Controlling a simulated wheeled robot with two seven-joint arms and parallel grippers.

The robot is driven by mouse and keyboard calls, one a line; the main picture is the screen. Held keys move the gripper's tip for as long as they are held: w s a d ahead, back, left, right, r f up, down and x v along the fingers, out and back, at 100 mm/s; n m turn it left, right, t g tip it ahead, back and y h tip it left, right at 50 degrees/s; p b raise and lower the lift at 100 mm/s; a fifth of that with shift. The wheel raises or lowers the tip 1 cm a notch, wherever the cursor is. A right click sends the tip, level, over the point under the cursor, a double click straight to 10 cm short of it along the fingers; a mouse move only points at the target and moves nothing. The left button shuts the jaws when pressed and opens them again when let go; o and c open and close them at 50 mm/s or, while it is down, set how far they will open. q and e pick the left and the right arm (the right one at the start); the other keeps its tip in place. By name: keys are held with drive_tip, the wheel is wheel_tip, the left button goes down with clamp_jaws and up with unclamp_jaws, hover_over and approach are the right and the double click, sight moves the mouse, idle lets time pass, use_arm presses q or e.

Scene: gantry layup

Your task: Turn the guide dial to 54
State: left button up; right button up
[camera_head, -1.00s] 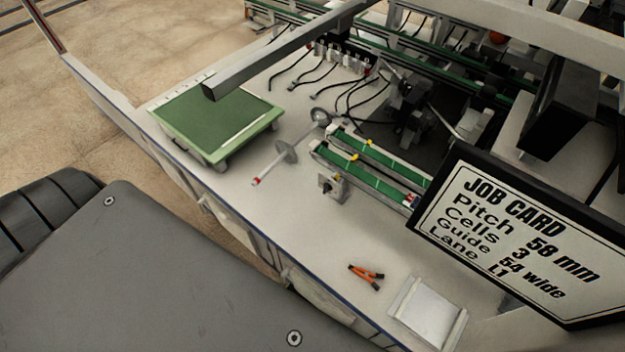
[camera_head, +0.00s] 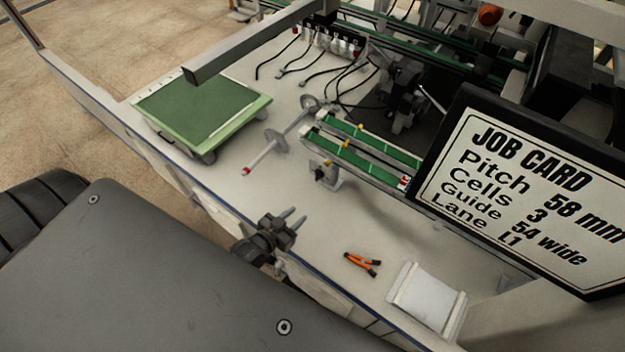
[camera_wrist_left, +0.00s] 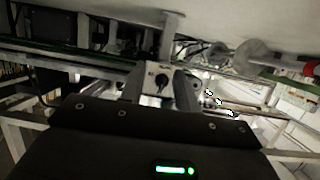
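The guide dial appears to be the small dark knob (camera_head: 320,174) on a light bracket at the near end of the green twin conveyor (camera_head: 350,156). In the left wrist view a dark round knob (camera_wrist_left: 157,79) on a pale plate shows between the fingers, apart from them. Its setting is too small to read. My left gripper (camera_head: 295,217) is over the table's front edge, short of the bracket, fingers pointing toward the conveyor side. Its two fingers (camera_wrist_left: 160,92) are apart and empty. The job card (camera_head: 530,195) reads Guide 54 wide. My right gripper is not in view.
Orange-handled pliers (camera_head: 362,262) and a white tray (camera_head: 428,298) lie on the table to the right. A roller shaft with discs (camera_head: 275,140) and a green-topped stand (camera_head: 200,108) are to the left. The tabletop between gripper and bracket is clear.

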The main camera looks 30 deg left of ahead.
sight(316, 175)
use_arm(q)
wheel_tip(316, 175, up, 5)
drive_tip(key=w+a+t, duration=0.1)
drive_tip(key=a+t, duration=0.1)
drive_tip(key=t, duration=0.2)
drive_tip(key=shift+n, duration=0.3)
drive_tip(key=w, duration=0.3)
drive_tip(key=w+d+p, duration=0.1)
drive_tip(key=w, duration=0.3)
drive_tip(key=w+d, duration=0.1)
drive_tip(key=w, duration=0.3)
drive_tip(key=shift+r, duration=0.1)
drive_tip(key=shift+s, duration=0.1)
drive_tip(key=shift+c, duration=0.4)
clamp_jaws()
